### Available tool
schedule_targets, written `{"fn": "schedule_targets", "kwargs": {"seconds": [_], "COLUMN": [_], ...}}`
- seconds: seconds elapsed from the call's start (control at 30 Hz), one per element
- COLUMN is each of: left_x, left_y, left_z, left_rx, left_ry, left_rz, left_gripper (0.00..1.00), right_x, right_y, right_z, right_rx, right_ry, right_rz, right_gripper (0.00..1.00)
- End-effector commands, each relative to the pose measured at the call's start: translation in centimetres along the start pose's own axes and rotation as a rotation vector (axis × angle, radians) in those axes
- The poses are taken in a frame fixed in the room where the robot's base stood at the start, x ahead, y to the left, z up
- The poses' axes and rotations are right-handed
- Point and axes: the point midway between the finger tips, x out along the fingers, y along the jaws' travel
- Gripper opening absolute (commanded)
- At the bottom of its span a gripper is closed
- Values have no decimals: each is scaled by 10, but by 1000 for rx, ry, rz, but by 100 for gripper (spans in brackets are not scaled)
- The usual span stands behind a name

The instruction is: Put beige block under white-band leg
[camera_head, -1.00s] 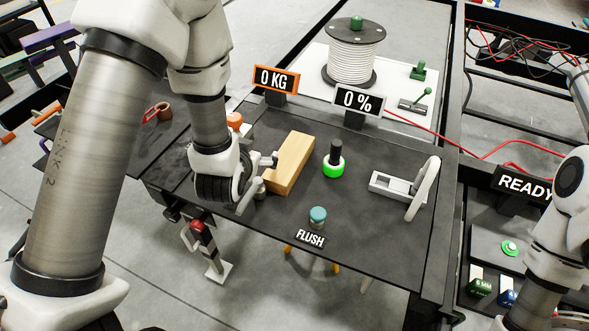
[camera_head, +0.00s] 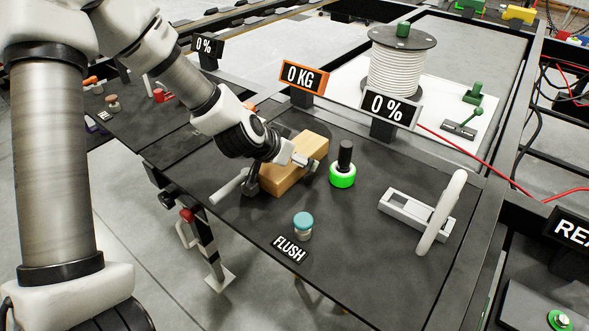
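The beige block (camera_head: 310,152) lies on the dark worktop, left of the green-ringed black knob. My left gripper (camera_head: 275,172) reaches down at the block's near left part. Its fingers are spread, one over the block's top and one at its left side; contact with the block cannot be made out. The gripper hides part of the block. I cannot identify a leg with a white band. A dark leg (camera_head: 210,250) with a pale foot plate and a red knob stands below the worktop's left edge. My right gripper is not in view.
A black knob with a green ring (camera_head: 343,170), a teal FLUSH button (camera_head: 303,223) and a white lever (camera_head: 440,215) stand on the worktop. A 0 KG sign (camera_head: 303,77), a 0 % sign (camera_head: 388,106) and a cable reel (camera_head: 397,65) are behind. The front right worktop is clear.

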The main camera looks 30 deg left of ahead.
Motion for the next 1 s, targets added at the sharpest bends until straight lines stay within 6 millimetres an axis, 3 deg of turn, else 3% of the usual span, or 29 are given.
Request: {"fn": "schedule_targets", "kwargs": {"seconds": [0.17, 0.4, 0.47, 0.5, 0.73, 1.0], "left_x": [0, 0, 0, 0, -5, -50], "left_y": [0, 0, 0, 0, 0, 0], "left_z": [-1, -1, -1, -1, -5, -52], "left_rx": [0, 0, 0, 0, 0, 1], "left_ry": [0, 0, 0, 0, 1, 3], "left_rz": [0, 0, 0, 0, 0, -1], "left_gripper": [100, 24, 24, 17, 17, 17], "right_x": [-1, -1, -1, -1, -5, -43], "right_y": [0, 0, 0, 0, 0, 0], "right_z": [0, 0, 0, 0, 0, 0], "right_rx": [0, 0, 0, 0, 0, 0], "right_ry": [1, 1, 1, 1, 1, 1], "right_rz": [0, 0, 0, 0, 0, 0], "right_gripper": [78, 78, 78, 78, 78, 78]}}
